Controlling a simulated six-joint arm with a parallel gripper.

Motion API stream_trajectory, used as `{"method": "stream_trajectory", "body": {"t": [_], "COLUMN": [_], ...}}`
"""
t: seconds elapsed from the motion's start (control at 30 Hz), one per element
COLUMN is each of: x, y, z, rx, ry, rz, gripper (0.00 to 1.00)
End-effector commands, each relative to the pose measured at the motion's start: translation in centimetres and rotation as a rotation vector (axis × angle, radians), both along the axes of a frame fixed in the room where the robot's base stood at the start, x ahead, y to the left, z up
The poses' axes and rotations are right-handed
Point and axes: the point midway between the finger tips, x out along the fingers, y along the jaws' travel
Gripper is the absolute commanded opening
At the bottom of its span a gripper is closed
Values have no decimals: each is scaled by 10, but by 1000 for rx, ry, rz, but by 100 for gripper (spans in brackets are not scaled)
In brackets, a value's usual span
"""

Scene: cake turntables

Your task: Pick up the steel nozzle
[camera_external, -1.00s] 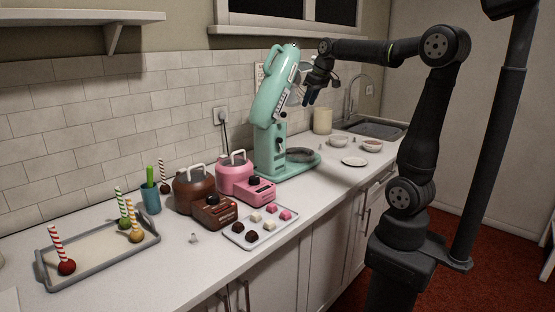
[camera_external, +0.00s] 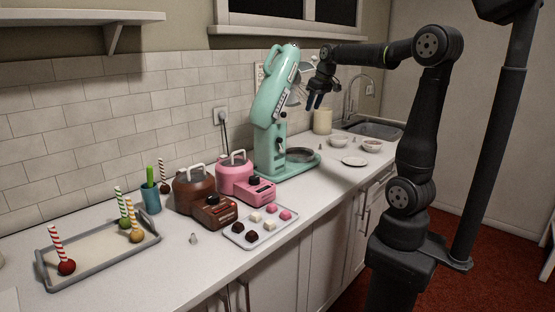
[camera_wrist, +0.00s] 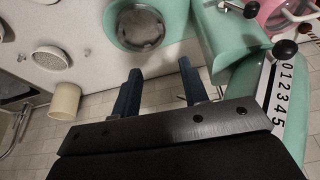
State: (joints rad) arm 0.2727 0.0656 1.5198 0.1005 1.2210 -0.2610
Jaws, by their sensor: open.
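A small grey, nozzle-like piece (camera_external: 193,239) stands on the counter in front of the brown machine, in the external view. Other tiny pieces sit on the counter near the white bowls; one shows in the wrist view (camera_wrist: 87,51). They are too small to tell whether any is the steel nozzle. My gripper (camera_external: 313,103) is open and empty, high above the counter beside the mint mixer's head. In the wrist view my gripper (camera_wrist: 160,67) shows two dark blue fingers, well apart, with nothing between them.
The tall mint mixer (camera_external: 268,95) stands close left of my gripper. A beige canister (camera_external: 322,121), bowls (camera_external: 371,146) and a white plate (camera_external: 354,161) stand to the right. A sweets tray (camera_external: 240,242) and pink machine (camera_external: 236,178) are nearer.

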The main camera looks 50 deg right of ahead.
Motion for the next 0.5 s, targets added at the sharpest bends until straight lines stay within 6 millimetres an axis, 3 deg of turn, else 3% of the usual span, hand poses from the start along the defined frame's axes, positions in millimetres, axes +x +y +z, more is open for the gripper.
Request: {"method": "stream_trajectory", "body": {"t": [0.3,0.37,0.5], "x": [-5,1,43], "y": [-82,-104,-169], "z": [-118,-132,-140], "rx": [105,108,75], "ry": [352,378,298], "rz": [-309,-379,-551], "gripper": [40,40,40]}}
